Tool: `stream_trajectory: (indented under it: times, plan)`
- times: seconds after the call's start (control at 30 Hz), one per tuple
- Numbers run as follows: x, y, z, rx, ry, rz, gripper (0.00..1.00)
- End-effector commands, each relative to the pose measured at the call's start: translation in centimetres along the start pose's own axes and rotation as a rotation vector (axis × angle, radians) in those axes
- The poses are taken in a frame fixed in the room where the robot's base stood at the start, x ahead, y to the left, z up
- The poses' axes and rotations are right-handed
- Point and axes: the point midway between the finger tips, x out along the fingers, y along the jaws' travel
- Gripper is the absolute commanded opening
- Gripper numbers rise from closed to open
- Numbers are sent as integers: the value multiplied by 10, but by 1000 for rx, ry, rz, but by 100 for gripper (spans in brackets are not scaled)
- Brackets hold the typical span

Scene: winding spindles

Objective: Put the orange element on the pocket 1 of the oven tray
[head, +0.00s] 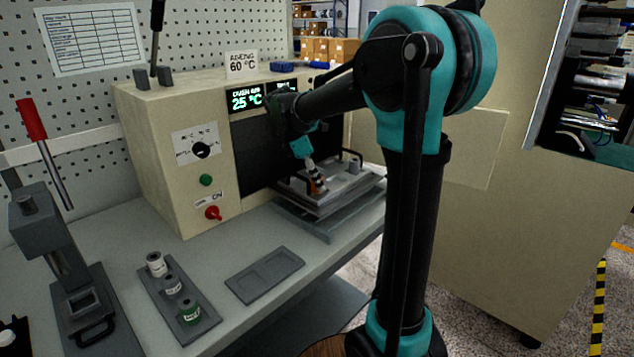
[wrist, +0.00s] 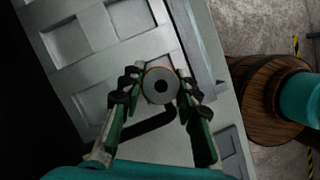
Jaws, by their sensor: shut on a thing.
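The orange element (head: 318,187) is in my gripper (head: 312,172), over the near part of the oven tray (head: 322,205). In the wrist view, the element (wrist: 161,86) shows end-on as a grey disc with a dark centre hole and a thin orange rim. Both fingers of my gripper (wrist: 160,88) close on its sides. The oven tray (wrist: 92,55) lies beneath, with several square pockets that look empty. I cannot read pocket numbers, nor tell whether the element touches the tray.
The oven (head: 180,160) stands behind, its display reading 25 °C. A dark tray handle (wrist: 150,130) passes below my fingers. A rack (head: 205,318) with three labelled spools and an empty two-recess plate (head: 265,275) lie on the bench. A lever press (head: 50,250) stands left.

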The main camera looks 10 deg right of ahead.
Motion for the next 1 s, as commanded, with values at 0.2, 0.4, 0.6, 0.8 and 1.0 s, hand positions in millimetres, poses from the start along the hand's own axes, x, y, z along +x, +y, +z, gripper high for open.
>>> stream_trajectory:
  times: [0.2, 0.4, 0.6, 0.8, 1.0]
  plan:
    - [8, 0, -3, 0, 0, 0, 2]
    - [10, 0, -4, 0, 0, 0, 2]
    - [10, 0, -4, 0, 0, 0, 52]
    - [10, 0, -4, 0, 0, 0, 52]
    - [3, 0, -3, -1, 0, 0, 52]
